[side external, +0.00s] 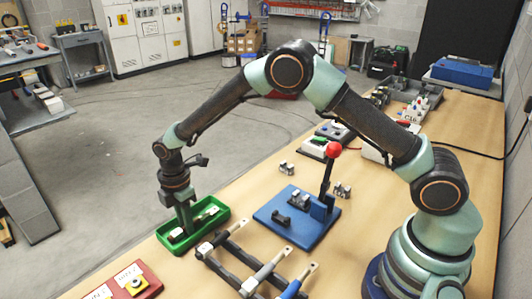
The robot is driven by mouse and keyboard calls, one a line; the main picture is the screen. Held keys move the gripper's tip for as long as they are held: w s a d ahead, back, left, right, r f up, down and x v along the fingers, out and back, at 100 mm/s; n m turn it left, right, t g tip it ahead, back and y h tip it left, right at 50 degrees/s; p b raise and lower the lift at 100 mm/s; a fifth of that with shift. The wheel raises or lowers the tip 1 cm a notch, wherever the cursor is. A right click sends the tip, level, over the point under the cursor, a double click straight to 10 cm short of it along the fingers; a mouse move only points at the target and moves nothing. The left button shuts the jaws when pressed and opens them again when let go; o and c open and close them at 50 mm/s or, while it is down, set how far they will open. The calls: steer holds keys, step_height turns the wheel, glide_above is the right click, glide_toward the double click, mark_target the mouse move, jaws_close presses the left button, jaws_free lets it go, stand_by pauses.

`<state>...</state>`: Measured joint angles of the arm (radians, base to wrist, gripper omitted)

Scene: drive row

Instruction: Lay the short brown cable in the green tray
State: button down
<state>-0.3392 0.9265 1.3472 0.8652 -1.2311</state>
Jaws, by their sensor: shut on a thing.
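The green tray (226,224) sits near the table's left edge. My gripper (187,230) reaches straight down into it and is shut on a short cable. The cable (209,213) lies along the tray's length, with pale ends showing on both sides of the fingers. It looks like the short brown cable, though its colour is hard to tell at this size. It is low inside the tray walls; whether it touches the floor is hard to tell. The fingers hide its middle.
A blue base (282,230) with a red-knobbed lever (333,150) stands farther right. A red block (131,283) is at the front left. Bare table lies behind the tray.

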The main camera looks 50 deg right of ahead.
steer(key=c, duration=0.8)
jaws_free()
steer(key=shift+f, duration=0.1)
steer(key=shift+o, duration=0.2)
steer(key=s+d+r+m+t, duration=0.1)
steer(key=d+r+m, duration=0.15)
steer(key=r, duration=0.75)
steer(key=s+d+r+m, duration=0.2)
steer(key=d+r, duration=0.1)
steer(key=r, duration=0.7)
steer(key=s+d+r+m+t, duration=0.2)
steer(key=s+d+m, duration=0.3)
steer(key=s, duration=0.3)
steer(key=s+d+r+m+t, duration=0.2)
steer(key=s+d+m, duration=0.4)
steer(key=s+m, duration=0.2)
steer(key=shift+s+d+r+t, duration=0.15)
steer(key=shift+d+t, duration=0.05)
steer(key=shift+t, duration=0.1)
